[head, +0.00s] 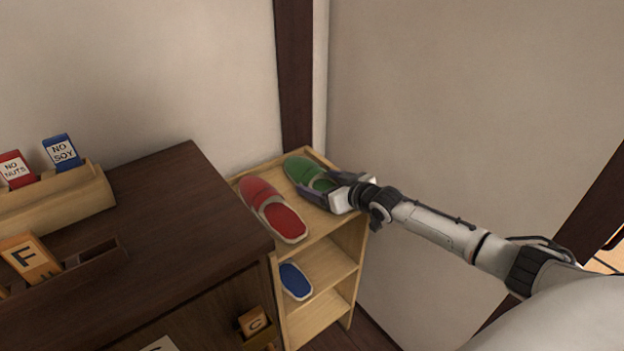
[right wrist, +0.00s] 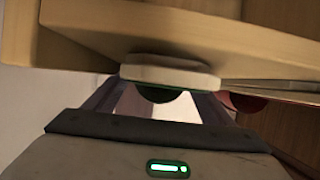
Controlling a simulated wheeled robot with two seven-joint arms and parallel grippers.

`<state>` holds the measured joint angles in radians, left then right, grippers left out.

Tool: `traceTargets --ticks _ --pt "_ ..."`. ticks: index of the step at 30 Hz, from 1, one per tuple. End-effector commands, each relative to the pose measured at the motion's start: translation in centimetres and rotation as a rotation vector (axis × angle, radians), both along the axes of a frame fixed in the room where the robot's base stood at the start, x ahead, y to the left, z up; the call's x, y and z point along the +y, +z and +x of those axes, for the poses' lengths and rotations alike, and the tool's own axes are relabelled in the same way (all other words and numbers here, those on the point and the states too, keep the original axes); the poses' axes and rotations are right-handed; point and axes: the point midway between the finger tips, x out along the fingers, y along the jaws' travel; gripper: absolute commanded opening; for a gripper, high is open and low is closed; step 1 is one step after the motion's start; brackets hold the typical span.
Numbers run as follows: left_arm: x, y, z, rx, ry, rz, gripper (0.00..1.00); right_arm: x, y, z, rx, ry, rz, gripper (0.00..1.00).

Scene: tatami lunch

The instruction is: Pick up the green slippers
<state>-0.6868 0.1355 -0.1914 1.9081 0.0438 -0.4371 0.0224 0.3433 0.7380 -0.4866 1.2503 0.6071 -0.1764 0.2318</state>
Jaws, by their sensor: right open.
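The green slippers (head: 303,170) lie on the top board of a small wooden shelf; I cannot tell whether it is one slipper or a close pair. My right gripper (head: 326,188) is open, with its fingers at the near end of the green slippers, one to each side. In the right wrist view, the pale sole edge and dark green part of the slipper (right wrist: 168,76) show between the fingers (right wrist: 160,100). The fingers partly hide the slipper's near end in the head view. My left gripper is not in view.
A red slipper (head: 275,210) lies just left of the green one on the shelf (head: 318,222). A blue slipper (head: 295,281) is on the board below. A dark cabinet (head: 190,215) stands close on the left, and walls rise behind and to the right.

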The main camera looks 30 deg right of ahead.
Motion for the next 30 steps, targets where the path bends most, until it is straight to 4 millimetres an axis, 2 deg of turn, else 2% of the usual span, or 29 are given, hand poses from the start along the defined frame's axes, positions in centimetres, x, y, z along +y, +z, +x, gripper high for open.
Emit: traceTargets --ticks 7,13,22,26,30 --pt "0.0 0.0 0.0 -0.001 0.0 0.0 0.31 0.0 0.0 0.1 0.0 0.001 0.0 0.75" --pt "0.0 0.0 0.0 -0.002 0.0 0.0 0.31 0.0 0.0 0.1 0.0 0.0 0.0 0.41" --pt "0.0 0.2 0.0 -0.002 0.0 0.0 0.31 0.0 0.7 0.1 -0.002 0.0 -0.001 0.41" --pt "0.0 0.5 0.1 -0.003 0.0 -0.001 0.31 0.0 2.7 0.1 -0.004 0.002 -0.003 0.41" --pt "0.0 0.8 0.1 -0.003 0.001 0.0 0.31 0.0 5.7 0.1 -0.005 0.002 -0.003 0.41"
